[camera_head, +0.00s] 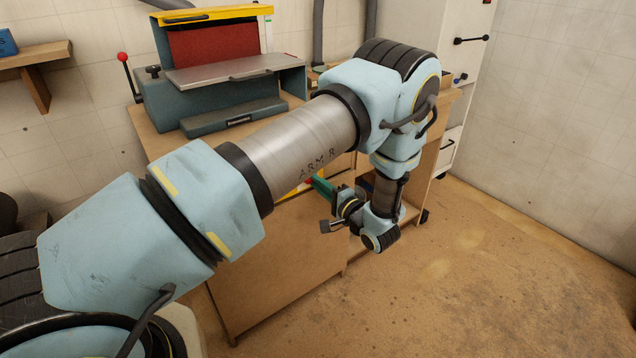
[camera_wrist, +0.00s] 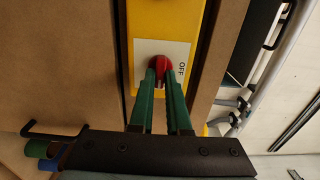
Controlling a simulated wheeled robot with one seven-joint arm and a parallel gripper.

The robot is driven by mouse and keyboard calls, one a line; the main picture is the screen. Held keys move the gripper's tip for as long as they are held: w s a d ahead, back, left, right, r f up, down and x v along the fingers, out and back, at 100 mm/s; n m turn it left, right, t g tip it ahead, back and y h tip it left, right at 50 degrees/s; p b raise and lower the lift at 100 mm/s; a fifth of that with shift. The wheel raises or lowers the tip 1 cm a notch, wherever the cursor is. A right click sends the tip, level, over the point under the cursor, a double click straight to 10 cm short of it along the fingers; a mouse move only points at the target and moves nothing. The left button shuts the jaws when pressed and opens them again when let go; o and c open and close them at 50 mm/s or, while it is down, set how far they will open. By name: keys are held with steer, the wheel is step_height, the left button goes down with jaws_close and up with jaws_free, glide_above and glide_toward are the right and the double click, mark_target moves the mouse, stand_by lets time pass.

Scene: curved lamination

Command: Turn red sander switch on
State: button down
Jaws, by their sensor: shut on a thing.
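The red switch (camera_wrist: 158,64) is a round knob on a white plate (camera_wrist: 176,49) marked OFF, set on a yellow strip (camera_wrist: 166,17) in the wrist view. My gripper (camera_wrist: 160,80) has its two green fingers on either side of the knob and is shut on it. The fingers hide the knob's lower part. In the head view my gripper (camera_head: 318,184) reaches to the front of the wooden cabinet, and my arm covers most of the panel. The sander (camera_head: 221,103), a teal machine with a red belt and yellow top edge, stands on the cabinet.
The wooden cabinet (camera_head: 270,255) stands below and left of my gripper. A lever with a red ball (camera_head: 123,57) is at the sander's left. A white cabinet (camera_head: 462,90) stands at the back right. The floor (camera_head: 500,275) at right is clear.

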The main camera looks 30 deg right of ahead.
stand_by(0.3)
steer(key=c, duration=0.9)
jaws_free()
steer(key=s, duration=0.3)
steer(key=s+d, duration=0.1)
steer(key=s, duration=0.3)
steer(key=s+d+b, duration=0.1)
steer(key=s, duration=0.2)
steer(key=shift+s, duration=0.35)
steer(key=shift+d, duration=0.1)
